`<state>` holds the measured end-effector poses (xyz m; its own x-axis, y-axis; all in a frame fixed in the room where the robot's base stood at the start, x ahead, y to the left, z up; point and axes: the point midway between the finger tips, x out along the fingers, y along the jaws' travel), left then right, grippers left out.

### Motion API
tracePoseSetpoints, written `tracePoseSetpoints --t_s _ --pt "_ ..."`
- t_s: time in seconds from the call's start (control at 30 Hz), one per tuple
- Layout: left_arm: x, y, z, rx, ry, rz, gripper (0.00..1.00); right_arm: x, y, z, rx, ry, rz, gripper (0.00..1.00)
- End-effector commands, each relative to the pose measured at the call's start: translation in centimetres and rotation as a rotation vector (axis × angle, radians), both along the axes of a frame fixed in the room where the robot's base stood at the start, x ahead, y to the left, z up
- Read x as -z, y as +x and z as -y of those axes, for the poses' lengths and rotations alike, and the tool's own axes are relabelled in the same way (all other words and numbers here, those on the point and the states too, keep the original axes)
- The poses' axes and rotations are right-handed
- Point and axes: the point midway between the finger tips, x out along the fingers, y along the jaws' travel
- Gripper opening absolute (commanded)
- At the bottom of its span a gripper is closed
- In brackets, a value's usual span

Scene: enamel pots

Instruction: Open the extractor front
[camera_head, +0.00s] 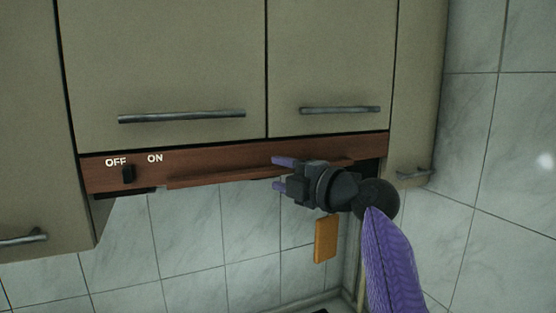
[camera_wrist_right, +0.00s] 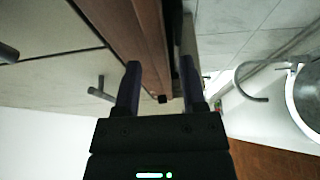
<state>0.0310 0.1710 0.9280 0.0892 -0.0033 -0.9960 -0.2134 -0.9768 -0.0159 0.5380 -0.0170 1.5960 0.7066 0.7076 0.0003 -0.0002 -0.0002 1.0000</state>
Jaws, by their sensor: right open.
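The extractor front (camera_head: 215,170) is a reddish-brown wooden strip under the upper cabinets, with a raised handle ledge along its lower part. It looks closed, flush below the doors. My right gripper (camera_head: 278,173) is open at the right half of the strip, its purple fingers pointing left. One finger is over the face of the strip and the other is below it. In the right wrist view the wooden strip (camera_wrist_right: 140,35) runs down toward the gap between the fingers of the gripper (camera_wrist_right: 160,78). I cannot tell whether they touch it. My left gripper is out of view.
An orange board (camera_head: 326,239) hangs below my right gripper. A round metal sink or pot (camera_wrist_right: 303,95) shows at the right.

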Motion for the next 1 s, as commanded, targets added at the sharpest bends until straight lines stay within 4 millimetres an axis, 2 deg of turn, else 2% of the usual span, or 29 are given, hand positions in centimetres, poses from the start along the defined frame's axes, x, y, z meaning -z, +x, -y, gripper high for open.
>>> tracePoseSetpoints --t_s 0.1,0.37,0.4,0.47,0.63,1.0 --pt "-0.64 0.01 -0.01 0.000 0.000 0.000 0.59 -0.10 0.66 -0.73 0.000 -0.001 -0.001 0.53" --pt "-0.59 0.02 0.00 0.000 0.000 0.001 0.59 0.15 0.86 -0.90 0.001 -0.001 0.000 0.53" --pt "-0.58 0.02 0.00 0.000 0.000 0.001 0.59 0.15 0.86 -0.90 0.001 -0.001 0.000 0.51" --pt "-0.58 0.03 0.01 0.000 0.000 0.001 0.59 0.15 0.85 -0.89 0.001 -0.001 0.000 0.38" --pt "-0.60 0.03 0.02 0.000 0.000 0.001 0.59 0.14 0.84 -0.88 0.001 -0.001 -0.001 0.02" --pt "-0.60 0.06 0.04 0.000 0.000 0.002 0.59 0.17 0.83 -0.88 0.001 -0.001 -0.001 0.00"
